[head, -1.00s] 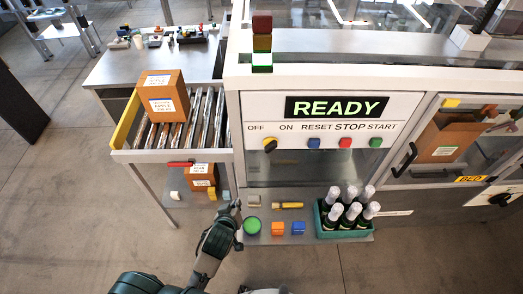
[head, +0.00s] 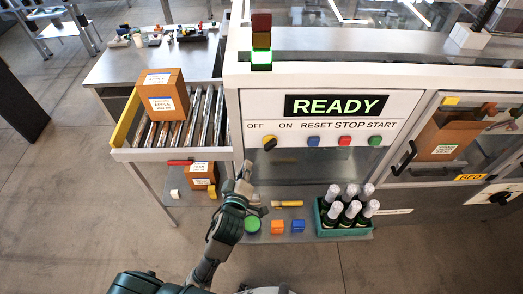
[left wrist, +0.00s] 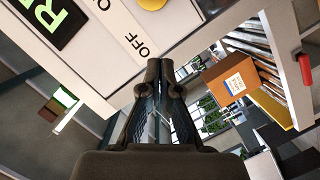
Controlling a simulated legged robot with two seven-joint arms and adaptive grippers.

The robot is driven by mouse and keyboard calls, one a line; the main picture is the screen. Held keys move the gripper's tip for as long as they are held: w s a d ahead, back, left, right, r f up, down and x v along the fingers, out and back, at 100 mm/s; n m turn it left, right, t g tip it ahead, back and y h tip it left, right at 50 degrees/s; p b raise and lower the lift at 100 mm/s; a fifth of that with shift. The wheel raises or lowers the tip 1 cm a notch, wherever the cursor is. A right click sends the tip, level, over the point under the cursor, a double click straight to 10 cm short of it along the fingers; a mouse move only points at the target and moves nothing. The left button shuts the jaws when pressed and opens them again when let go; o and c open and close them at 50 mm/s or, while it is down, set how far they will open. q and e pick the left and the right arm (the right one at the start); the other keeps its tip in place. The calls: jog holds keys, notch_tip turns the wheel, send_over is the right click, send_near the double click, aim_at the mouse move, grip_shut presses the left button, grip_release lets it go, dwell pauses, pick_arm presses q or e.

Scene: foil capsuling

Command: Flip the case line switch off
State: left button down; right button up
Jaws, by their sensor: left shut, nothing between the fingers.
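The line switch (head: 270,143) is a yellow and black rotary knob on the white panel (head: 415,104), below and between the printed words OFF and ON. I cannot tell exactly which way its handle points. The display (head: 336,106) above reads READY. My left gripper (head: 245,168) is shut and empty, below and to the left of the switch and apart from it. In the left wrist view the shut fingertips (left wrist: 160,65) are below the OFF label (left wrist: 146,50), and part of the yellow switch (left wrist: 152,4) shows at the top edge. My right gripper is not in view.
Blue, red and green buttons (head: 345,141) sit right of the switch. Below, a shelf holds a teal crate (head: 345,232) of bottles and small colored items. A roller conveyor (head: 200,120) with a cardboard box (head: 163,94) stands left. A signal tower (head: 261,42) stands on top.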

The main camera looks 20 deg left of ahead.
aim_at(263, 142)
pick_arm(q)
jog(key=w+b, duration=0.1)
jog(key=w, duration=0.2)
jog(key=w+f+b, duration=0.1)
jog(key=w+b, duration=0.1)
jog(key=w, duration=0.1)
jog(key=w+b, duration=0.2)
jog(key=w, duration=0.1)
jog(key=shift+w+a+f, duration=0.15)
jog(key=shift+w+a, duration=0.15)
jog(key=shift+a, duration=0.1)
jog(key=shift+w+d+f, duration=0.25)
jog(key=shift+d+f, duration=0.15)
jog(key=shift+f, duration=0.1)
jog(key=shift+w+d+f, duration=0.2)
jog(key=shift+d+f, duration=0.15)
jog(key=shift+f, duration=0.1)
jog(key=shift+d+f, duration=0.5)
jog(key=shift+d, duration=0.2)
jog(key=shift+w, duration=0.15)
